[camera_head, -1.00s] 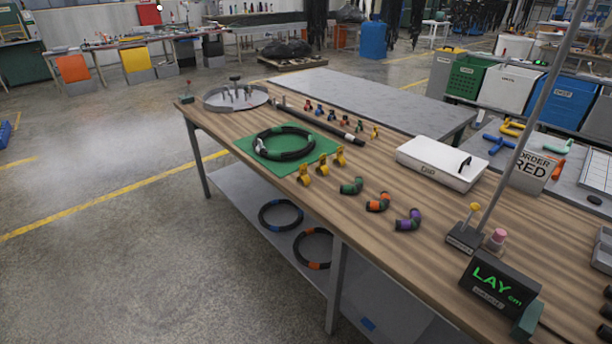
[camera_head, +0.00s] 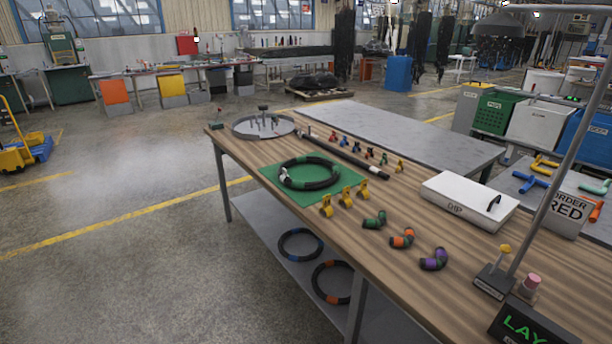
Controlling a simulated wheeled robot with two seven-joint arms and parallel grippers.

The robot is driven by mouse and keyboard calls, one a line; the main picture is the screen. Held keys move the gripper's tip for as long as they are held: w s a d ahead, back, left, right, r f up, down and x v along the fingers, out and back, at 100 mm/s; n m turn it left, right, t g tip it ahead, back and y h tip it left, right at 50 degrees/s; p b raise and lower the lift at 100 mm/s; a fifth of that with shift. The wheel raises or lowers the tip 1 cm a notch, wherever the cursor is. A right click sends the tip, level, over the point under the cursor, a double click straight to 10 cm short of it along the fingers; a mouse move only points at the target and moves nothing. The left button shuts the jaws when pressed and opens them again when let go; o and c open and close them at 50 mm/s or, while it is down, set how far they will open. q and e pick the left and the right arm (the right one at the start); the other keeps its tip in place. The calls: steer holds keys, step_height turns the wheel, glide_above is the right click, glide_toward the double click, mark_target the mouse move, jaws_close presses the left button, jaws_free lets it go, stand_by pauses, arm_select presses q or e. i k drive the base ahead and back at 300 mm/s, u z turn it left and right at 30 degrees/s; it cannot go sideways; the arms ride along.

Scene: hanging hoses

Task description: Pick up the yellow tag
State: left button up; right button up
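A small yellow piece (camera_head: 399,166) stands at the right end of a row of small red, blue and green pieces on the wooden workbench (camera_head: 412,266). It may be the yellow tag, but it is too small to tell. Several larger yellow clip-like pieces (camera_head: 345,198) stand by the near right edge of a green mat (camera_head: 272,177). Neither of my grippers is in view.
A black hose coil (camera_head: 309,173) lies on the mat. Green, orange and purple-banded hose bends (camera_head: 402,239) lie nearer. A white box (camera_head: 468,198) and a lamp post (camera_head: 560,150) stand to the right. Open floor (camera_head: 120,215) lies left of the bench.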

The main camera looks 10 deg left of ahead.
mark_target(326, 200)
steer(key=z, duration=0.2)
steer(key=i, duration=1)
steer(key=z, duration=0.75)
